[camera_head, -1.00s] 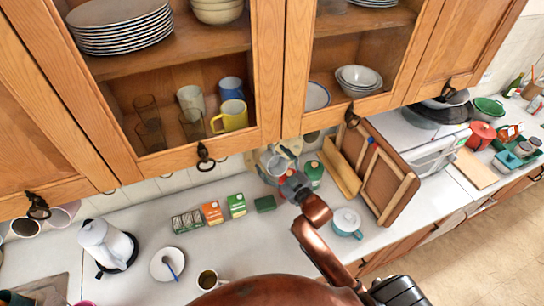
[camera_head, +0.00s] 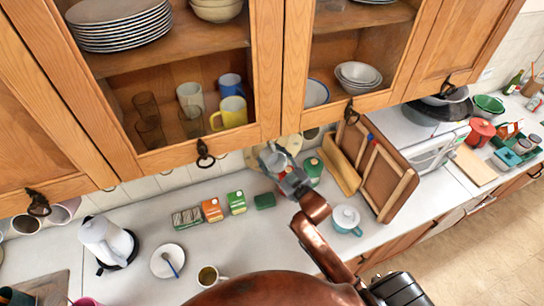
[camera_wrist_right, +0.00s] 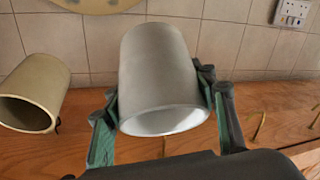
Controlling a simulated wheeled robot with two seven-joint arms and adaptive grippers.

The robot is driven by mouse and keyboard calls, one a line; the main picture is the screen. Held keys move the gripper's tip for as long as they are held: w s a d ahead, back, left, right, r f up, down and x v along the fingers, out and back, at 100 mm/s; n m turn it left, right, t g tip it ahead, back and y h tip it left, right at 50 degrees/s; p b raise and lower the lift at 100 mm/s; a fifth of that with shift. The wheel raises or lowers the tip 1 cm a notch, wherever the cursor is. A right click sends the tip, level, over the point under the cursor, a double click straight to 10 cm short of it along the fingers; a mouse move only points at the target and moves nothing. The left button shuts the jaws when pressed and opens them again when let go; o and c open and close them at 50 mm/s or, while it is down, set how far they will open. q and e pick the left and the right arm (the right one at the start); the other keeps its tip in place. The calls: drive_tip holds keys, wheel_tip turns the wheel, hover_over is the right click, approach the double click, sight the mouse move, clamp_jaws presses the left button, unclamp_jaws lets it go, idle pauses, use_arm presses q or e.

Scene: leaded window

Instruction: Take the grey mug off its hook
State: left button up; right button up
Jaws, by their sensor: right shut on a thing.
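The grey mug (camera_wrist_right: 160,70) sits between the two fingers of my right gripper (camera_wrist_right: 160,105) in the wrist view, its open mouth towards the camera. The fingers are shut on its sides. In the head view the grey mug (camera_head: 270,158) shows small under the wall cabinet, at the tip of my right gripper (camera_head: 287,177). My left gripper is not in view.
A beige mug (camera_wrist_right: 32,95) hangs close to the left in the wrist view. Bare hooks (camera_wrist_right: 258,127) show to the right on the wooden cabinet underside (camera_wrist_right: 280,110).

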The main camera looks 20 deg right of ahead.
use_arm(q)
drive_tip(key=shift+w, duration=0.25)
use_arm(e)
drive_tip(key=shift+c, duration=0.6)
drive_tip(key=shift+r, duration=0.1)
